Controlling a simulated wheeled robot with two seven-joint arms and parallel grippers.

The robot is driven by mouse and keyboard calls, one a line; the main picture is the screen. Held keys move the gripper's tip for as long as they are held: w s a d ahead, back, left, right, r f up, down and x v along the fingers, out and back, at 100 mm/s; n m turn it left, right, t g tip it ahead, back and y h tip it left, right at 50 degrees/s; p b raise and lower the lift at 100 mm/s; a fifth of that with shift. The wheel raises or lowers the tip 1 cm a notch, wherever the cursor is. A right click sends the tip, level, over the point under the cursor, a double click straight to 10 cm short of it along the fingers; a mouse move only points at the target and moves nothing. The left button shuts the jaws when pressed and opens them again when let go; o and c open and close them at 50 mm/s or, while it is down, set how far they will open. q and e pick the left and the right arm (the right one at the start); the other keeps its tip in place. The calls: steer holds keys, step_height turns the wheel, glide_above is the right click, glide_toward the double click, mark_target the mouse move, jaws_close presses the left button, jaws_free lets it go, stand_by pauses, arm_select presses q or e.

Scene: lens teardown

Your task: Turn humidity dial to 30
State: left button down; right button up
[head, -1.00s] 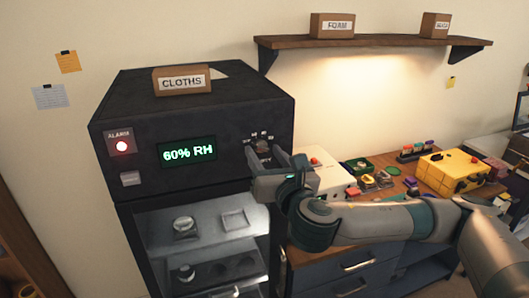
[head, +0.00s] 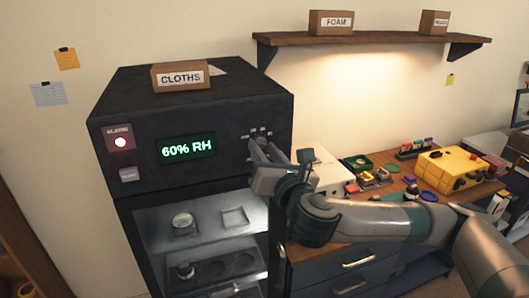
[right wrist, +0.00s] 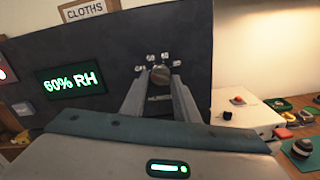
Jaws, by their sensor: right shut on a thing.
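The humidity dial (right wrist: 160,76) is on the front panel of the dark cabinet (head: 225,110), with small setting labels around its top. The labels are too small to read surely. My right gripper (right wrist: 161,83) is shut on the dial, one finger on each side of it. In the head view my right gripper (head: 268,152) reaches the panel from the right and mostly hides the dial. The green display (head: 187,148) reads 60% RH, and it also shows in the right wrist view (right wrist: 75,83). The red alarm light (head: 120,142) is lit. My left gripper is out of view.
A CLOTHS box (head: 180,76) stands on the cabinet. Below the panel, a glass-fronted compartment (head: 205,240) holds lens parts. To the right, a workbench carries a white box (head: 325,172) and a yellow case (head: 452,170). A shelf (head: 370,41) hangs above the bench.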

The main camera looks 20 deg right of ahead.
steer(key=m, duration=0.6)
steer(key=shift+a+b, duration=0.1)
steer(key=shift+b, duration=0.25)
steer(key=m, duration=0.3)
steer(key=shift+r, duration=0.1)
steer(key=m+p, duration=0.2)
steer(key=m, duration=0.5)
steer(key=shift+r, duration=0.2)
steer(key=m+p, duration=0.1)
steer(key=m, duration=0.3)
steer(key=shift+r, duration=0.1)
steer(key=shift+m+p, duration=0.4)
steer(key=shift+m, duration=2.1)
steer(key=shift+r, duration=0.1)
